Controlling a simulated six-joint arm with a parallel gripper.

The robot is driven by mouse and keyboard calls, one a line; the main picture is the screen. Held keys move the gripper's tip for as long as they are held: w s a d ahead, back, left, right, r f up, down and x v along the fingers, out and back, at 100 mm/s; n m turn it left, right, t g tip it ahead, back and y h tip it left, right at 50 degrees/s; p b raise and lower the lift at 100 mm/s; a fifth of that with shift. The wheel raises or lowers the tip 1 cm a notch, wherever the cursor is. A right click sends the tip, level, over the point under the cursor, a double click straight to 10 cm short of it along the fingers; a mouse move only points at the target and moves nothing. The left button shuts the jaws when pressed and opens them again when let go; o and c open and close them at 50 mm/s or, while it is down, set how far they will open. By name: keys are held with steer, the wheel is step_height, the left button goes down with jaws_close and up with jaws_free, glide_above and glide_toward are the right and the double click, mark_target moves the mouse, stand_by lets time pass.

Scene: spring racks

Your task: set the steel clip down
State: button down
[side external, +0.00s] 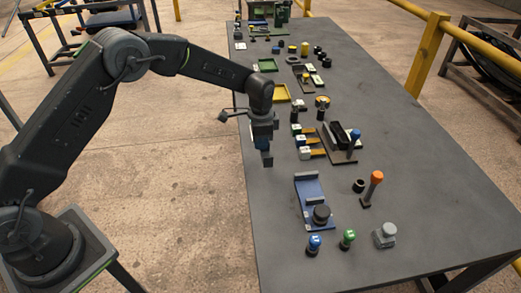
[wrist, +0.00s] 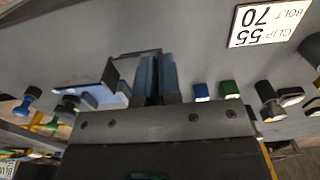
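My gripper (side external: 266,158) points down above the left edge of the grey table, left of the blue fixture. In the wrist view its two blue-grey fingers (wrist: 158,75) are close together with a narrow dark strip between them. I cannot tell whether that strip is a gap or a thin held part. I cannot make out the steel clip for sure in either view. The fixture also shows in the wrist view (wrist: 101,96).
Blue (side external: 314,243) and green (side external: 348,237) knobbed pieces, a grey piece (side external: 385,235) and an orange-topped handle (side external: 375,180) stand near the fixture. Labelled blocks and trays fill the far table. A "CLIP 55 BOLT 70" sign (wrist: 262,25) lies upside down. The near-right tabletop is clear.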

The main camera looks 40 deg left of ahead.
mark_target(266, 153)
steer(key=shift+f, duration=1.8)
steer(key=shift+f, duration=0.1)
steer(key=c, duration=1.3)
jaws_free()
